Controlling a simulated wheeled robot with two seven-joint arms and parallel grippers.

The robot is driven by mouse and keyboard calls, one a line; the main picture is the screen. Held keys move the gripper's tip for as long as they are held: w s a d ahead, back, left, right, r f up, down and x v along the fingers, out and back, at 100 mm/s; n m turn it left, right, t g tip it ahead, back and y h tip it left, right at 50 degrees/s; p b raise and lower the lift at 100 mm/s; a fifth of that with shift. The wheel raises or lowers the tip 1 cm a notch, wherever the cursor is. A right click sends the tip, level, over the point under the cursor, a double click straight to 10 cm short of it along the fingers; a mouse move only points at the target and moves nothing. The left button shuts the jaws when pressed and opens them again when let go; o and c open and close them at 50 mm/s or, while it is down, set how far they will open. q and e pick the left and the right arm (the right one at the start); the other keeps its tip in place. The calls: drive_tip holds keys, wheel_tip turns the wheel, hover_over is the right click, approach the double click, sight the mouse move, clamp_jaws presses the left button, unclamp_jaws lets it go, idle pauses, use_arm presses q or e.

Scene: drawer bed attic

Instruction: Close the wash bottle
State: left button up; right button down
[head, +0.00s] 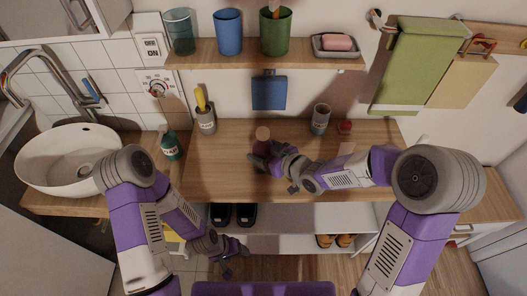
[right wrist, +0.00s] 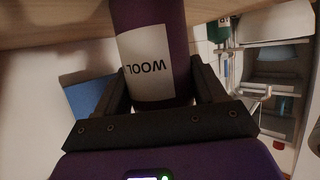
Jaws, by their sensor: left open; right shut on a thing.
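The wash bottle (head: 262,146) is dark purple and stands upright on the wooden counter, with a round pinkish-brown top. In the right wrist view the bottle (right wrist: 150,62) shows a white label reading "WOOL", upside down in the picture. My right gripper (head: 266,160) is shut around its body; the fingers (right wrist: 160,90) press on both sides. A small red thing (head: 345,127) lies on the counter at the right; I cannot tell if it is a cap. My left gripper (head: 230,262) is open and empty, low in front of the counter.
A grey cup (head: 320,118) stands beside the red thing. A holder with a yellow brush (head: 205,118) and a green bottle (head: 171,146) stand left. A shelf (head: 250,55) with cups hangs above. The sink (head: 45,160) is far left.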

drive_tip(key=shift+c, duration=0.5)
unclamp_jaws()
drive_tip(key=shift+f, duration=0.1)
drive_tip(key=shift+r, duration=0.2)
drive_tip(key=p+v, duration=0.3)
drive_tip(key=v, duration=0.9)
drive_tip(key=shift+p, duration=0.4)
